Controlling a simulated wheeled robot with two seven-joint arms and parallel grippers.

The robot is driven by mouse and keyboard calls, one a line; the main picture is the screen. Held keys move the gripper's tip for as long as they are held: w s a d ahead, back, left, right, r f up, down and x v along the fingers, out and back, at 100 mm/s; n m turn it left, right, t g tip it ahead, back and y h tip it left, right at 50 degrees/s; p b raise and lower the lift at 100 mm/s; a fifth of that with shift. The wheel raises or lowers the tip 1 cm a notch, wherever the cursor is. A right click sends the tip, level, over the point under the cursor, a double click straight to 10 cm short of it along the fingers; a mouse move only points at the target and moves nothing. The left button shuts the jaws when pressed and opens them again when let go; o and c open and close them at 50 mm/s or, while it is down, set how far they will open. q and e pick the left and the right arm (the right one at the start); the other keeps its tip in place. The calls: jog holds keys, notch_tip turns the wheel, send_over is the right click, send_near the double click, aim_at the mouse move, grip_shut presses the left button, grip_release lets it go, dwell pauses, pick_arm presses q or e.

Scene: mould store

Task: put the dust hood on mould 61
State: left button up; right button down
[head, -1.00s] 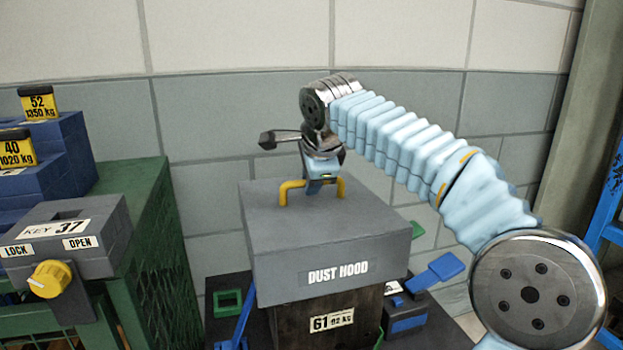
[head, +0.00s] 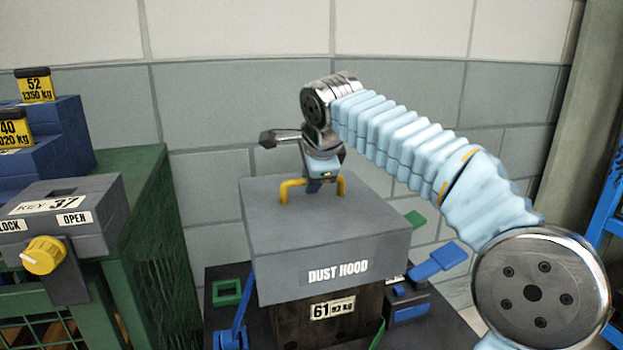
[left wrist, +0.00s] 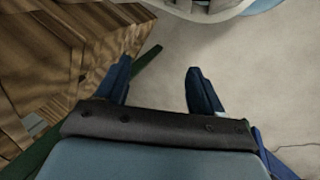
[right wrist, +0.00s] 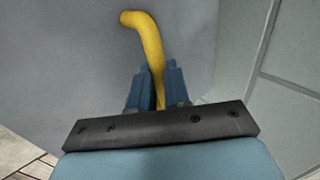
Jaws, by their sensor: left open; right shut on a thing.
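The grey dust hood (head: 280,228), with a yellow handle (head: 292,188) on top, is over the dark mould 61 (head: 297,325). Its lower edge overlaps the mould's top in the head view, close to the mould's 61 label (head: 333,308); whether it rests there I cannot tell. My right gripper (head: 322,186) is shut on the handle, and in the right wrist view its fingers (right wrist: 158,85) close around the yellow bar. My left gripper (left wrist: 158,72) is open and empty above the floor, beside brown wooden boards; it is outside the head view.
A green mesh crate (head: 150,235) stands at the left with a grey KEY 37 lock box (head: 100,212) and blue moulds (head: 70,135). A blue clamp lever (head: 440,262) is right of the hood, another blue lever (head: 240,312) left. A blue rack (head: 612,210) stands far right.

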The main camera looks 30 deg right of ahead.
jog(key=shift+f, duration=0.3)
jog(key=c, duration=1)
grip_release()
jog(key=shift+o, duration=0.2)
jog(key=o, duration=0.5)
jog(key=shift+c, duration=0.2)
jog(key=shift+o, duration=0.2)
